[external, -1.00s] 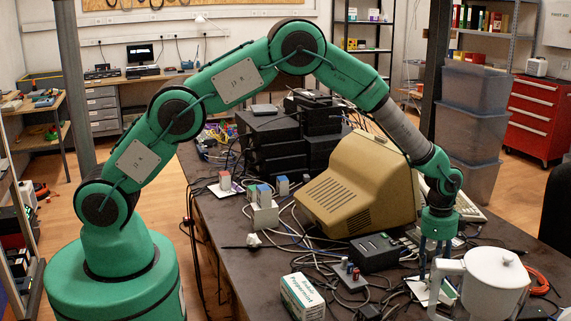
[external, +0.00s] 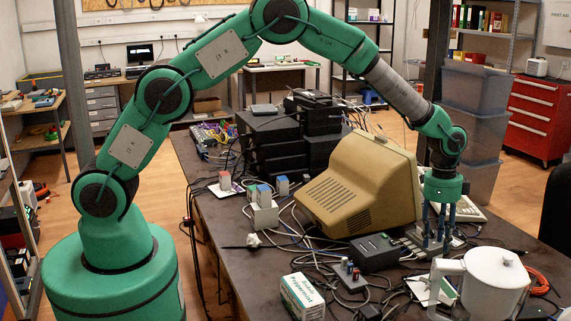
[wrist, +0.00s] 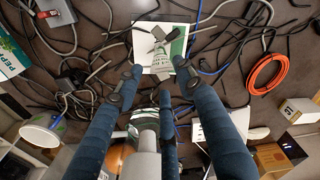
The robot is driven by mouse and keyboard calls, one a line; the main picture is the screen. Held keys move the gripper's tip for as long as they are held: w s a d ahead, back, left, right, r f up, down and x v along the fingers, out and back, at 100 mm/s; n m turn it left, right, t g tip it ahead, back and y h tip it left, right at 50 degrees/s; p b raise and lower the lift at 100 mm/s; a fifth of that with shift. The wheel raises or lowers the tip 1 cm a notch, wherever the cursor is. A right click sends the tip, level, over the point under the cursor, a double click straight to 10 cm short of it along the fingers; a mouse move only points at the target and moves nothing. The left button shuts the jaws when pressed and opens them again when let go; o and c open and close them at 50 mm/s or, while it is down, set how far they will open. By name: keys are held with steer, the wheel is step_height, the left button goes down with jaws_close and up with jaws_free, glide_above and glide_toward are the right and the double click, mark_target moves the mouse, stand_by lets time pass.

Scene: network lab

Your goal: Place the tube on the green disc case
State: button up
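The green disc case (wrist: 150,61) lies flat on the table, white with green at its edge. It is ahead of my fingertips in the wrist view and below my gripper in the external view (external: 421,289). Small grey and dark pieces (wrist: 158,34) lie on it; one may be the tube, but I cannot tell. My gripper (wrist: 158,82) has its blue fingers spread, with nothing visibly held between the tips. In the external view my gripper (external: 437,243) hangs above the table, apart from the case, fingers pointing down.
A white lidded jug (external: 494,282) stands close right of the case. A black box (external: 374,252) and a beige monitor (external: 360,185) stand to the left and behind. A Peppermint box (external: 302,296) is at front left. Loose cables and an orange coil (wrist: 268,74) surround the case.

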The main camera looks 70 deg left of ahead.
steer(key=shift+r, duration=0.1)
stand_by(0.4)
steer(key=s+a+r+n+t, duration=0.15)
steer(key=s+a+r, duration=0.35)
steer(key=r, duration=0.5)
steer(key=s+a+r+n, duration=0.2)
steer(key=s+a+r, duration=0.2)
steer(key=s+r, duration=0.45)
steer(key=s+a+r+n+t, duration=0.15)
steer(key=s+a+r, duration=0.35)
steer(key=r, duration=0.5)
steer(key=s+a+r+n+t, duration=0.1)
steer(key=s+a+r, duration=0.15)
steer(key=s, duration=0.55)
steer(key=s+a+r+n, duration=0.2)
steer(key=s+r, duration=0.2)
steer(key=s, duration=0.4)
steer(key=s+a+f+n+t+y, duration=0.1)
steer(key=s+a+n, duration=0.2)
steer(key=s, duration=1.3)
steer(key=shift+s+a+f, duration=0.2)
steer(key=shift+s+a, duration=0.1)
steer(key=shift+a, duration=0.3)
